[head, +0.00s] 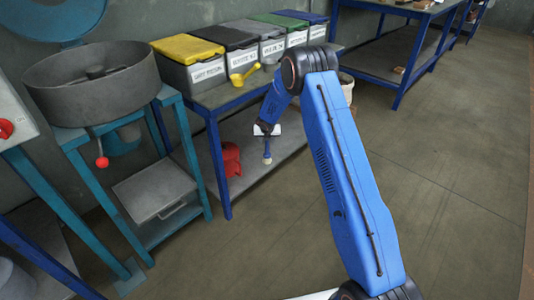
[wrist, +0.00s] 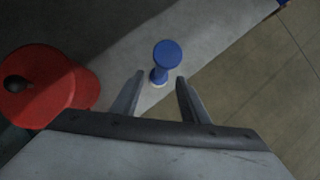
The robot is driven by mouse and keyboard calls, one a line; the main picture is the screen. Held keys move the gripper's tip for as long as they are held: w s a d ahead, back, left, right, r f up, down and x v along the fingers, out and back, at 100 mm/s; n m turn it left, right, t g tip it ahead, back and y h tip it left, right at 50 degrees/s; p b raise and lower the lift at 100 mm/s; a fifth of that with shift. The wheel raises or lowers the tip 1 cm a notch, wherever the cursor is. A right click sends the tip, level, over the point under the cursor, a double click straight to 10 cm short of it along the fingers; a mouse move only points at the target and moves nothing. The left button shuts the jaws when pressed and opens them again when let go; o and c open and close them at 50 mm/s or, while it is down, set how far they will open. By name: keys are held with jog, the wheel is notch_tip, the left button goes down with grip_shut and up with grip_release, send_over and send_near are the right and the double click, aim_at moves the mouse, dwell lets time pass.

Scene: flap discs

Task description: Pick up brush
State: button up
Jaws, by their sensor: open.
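The brush (wrist: 167,55) has a round blue top and a pale base, and it stands upright on the grey lower shelf (wrist: 222,38). In the head view the brush (head: 267,152) shows just under the end of my arm. My gripper (wrist: 160,78) is open, with one finger on each side of the brush's lower part in the wrist picture. Nothing is held. I cannot tell how much height separates the fingertips from the brush. In the head view my gripper (head: 267,130) is small, and its fingers are hard to make out.
A red container (wrist: 40,85) with a black knob stands left of the brush; it also shows in the head view (head: 230,160). The upper tabletop (head: 222,97) overhangs the shelf and holds lidded bins and a yellow scoop (head: 243,75). Open floor (head: 440,180) lies to the right.

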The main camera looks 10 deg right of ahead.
aim_at(267, 143)
jog(key=shift+x, duration=3.8)
jog(key=shift+d+r, duration=0.1)
jog(key=shift+d, duration=0.05)
jog(key=shift+c, duration=0.3)
grip_shut()
